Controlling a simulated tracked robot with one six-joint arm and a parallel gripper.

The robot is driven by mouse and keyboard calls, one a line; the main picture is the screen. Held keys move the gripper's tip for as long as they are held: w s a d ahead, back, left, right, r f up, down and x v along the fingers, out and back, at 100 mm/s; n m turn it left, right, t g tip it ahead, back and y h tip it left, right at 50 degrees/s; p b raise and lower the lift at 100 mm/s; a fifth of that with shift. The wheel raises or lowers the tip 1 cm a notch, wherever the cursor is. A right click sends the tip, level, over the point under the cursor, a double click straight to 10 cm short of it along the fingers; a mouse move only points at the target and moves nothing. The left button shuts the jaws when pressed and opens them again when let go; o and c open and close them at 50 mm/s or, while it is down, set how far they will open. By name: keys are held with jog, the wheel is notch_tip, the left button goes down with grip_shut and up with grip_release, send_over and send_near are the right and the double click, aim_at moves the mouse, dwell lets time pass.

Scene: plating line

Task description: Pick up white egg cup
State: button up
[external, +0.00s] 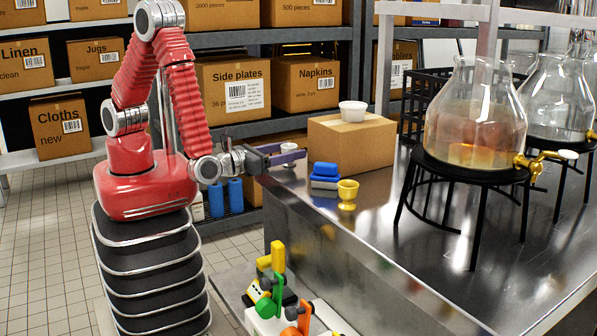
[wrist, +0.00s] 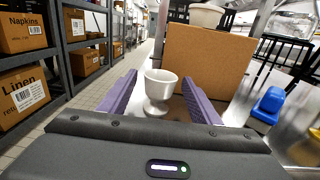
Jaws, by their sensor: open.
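The white egg cup (wrist: 160,88) stands upright on the steel counter in the wrist view, between the two purple fingers of my gripper (wrist: 157,100). Space shows between the cup and each finger, so the gripper is open around it. In the external view my gripper (external: 290,156) is at the counter's left edge, and the egg cup (external: 288,153) shows only in part behind a finger.
A cardboard box (external: 350,144) with a white bowl (external: 352,111) on top stands just beyond the cup. A blue object (external: 325,175) and a yellow egg cup (external: 347,194) are to the right. Glass dispensers (external: 475,115) on black stands occupy the counter's right side.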

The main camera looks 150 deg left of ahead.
jog(key=shift+a, duration=0.35)
jog(key=shift+c, duration=0.2)
jog(key=c, duration=1.1)
